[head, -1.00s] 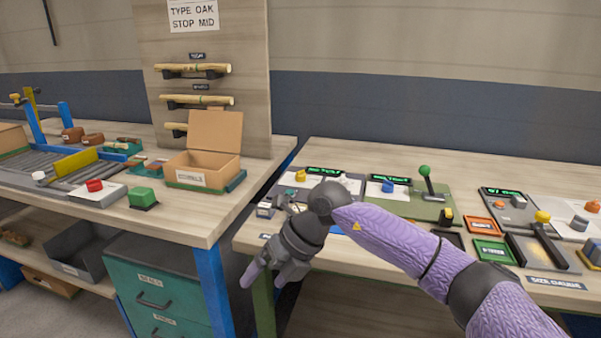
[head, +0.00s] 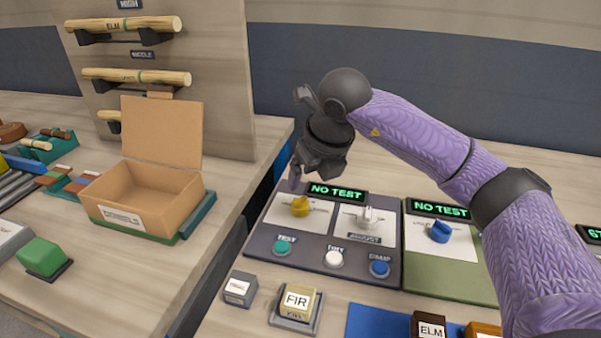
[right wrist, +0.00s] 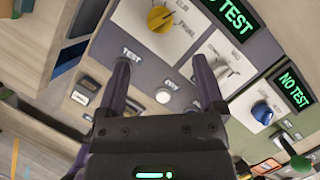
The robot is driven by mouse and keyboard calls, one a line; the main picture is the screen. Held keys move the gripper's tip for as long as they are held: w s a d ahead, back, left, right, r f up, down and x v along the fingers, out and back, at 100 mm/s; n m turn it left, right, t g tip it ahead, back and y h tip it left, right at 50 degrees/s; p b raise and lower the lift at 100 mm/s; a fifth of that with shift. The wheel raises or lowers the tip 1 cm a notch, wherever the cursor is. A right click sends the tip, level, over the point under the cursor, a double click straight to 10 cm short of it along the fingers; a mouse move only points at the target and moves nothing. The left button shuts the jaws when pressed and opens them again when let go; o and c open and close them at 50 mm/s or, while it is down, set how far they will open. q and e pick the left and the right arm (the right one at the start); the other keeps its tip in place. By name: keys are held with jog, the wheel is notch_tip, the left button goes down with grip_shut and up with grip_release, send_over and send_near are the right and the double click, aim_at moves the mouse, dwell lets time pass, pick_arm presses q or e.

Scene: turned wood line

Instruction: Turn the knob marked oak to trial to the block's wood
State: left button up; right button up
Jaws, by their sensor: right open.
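The yellow knob (head: 300,206) sits on a white plate at the left of a dark panel, below a green "NO TEST" display (head: 337,193). It also shows in the right wrist view (right wrist: 160,18); the small marks around it are too small to read surely. A white knob (head: 367,216) is beside it, above three buttons. A block labelled FIR (head: 298,302) sits on a grey stand in front of the panel. My right gripper (head: 300,172) is open and empty, above the panel's back left, touching no knob. My left gripper is out of view.
A blue knob (head: 440,231) with its own "NO TEST" display is on the green panel to the right. An ELM block (head: 430,326) stands at the front on a blue mat. An open cardboard box (head: 150,196) is on the left bench, across a gap.

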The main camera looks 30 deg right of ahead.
aim_at(303, 200)
jog(key=b+x, duration=0.3)
jog(key=x, duration=0.6)
jog(key=shift+f+b, duration=0.1)
jog(key=shift+b, duration=0.25)
jog(key=shift+w+f, duration=0.2)
jog(key=shift+f, duration=0.1)
jog(key=shift+c, duration=0.9)
jog(key=c, duration=0.7)
grip_shut()
jog(key=shift+r+n, duration=0.1)
jog(key=shift+n, duration=0.2)
jog(key=shift+d+r+n+y+p, duration=0.1)
jog(key=shift+n+y+p, duration=0.4)
jog(key=shift+n, duration=0.4)
jog(key=n+y+p, duration=0.1)
jog(key=n, duration=0.3)
jog(key=shift+n+g+y, duration=0.3)
jog(key=shift+n+y, duration=0.2)
jog(key=shift+n, duration=0.3)
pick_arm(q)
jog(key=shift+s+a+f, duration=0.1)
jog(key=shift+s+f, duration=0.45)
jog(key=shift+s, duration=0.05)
pick_arm(e)
jog(key=shift+n, duration=0.6)
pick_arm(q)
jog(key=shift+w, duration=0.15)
pick_arm(e)
jog(key=shift+d, duration=0.1)
